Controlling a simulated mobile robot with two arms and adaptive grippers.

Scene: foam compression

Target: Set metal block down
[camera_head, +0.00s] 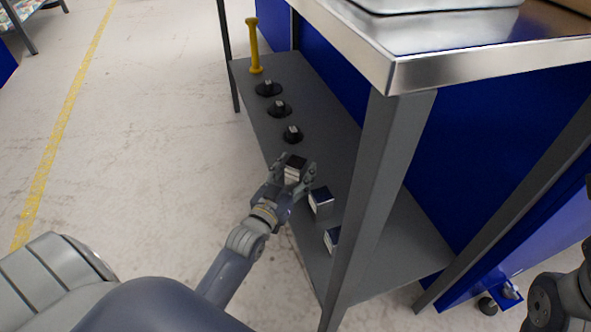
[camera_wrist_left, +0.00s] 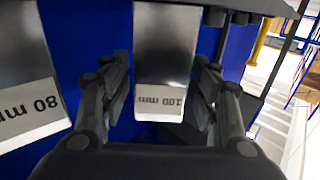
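The metal block marked 100 mm (camera_wrist_left: 165,50) is between the fingers of my left gripper (camera_wrist_left: 163,90) in the left wrist view. In the head view my left gripper (camera_head: 296,169) is at the front edge of the grey lower shelf (camera_head: 338,150), around the block (camera_head: 293,175). Whether the block touches the shelf is hard to tell. My right gripper is not in view; only part of my right arm shows at the lower right.
A metal block marked 80 mm (camera_wrist_left: 25,105) stands beside the held one; two blocks (camera_head: 321,202) (camera_head: 332,238) show nearer on the shelf. Several black round pieces (camera_head: 280,108) and a yellow dumbbell-shaped piece (camera_head: 254,47) stand farther back. A table leg (camera_head: 378,190) and steel tabletop (camera_head: 440,58) are close on the right.

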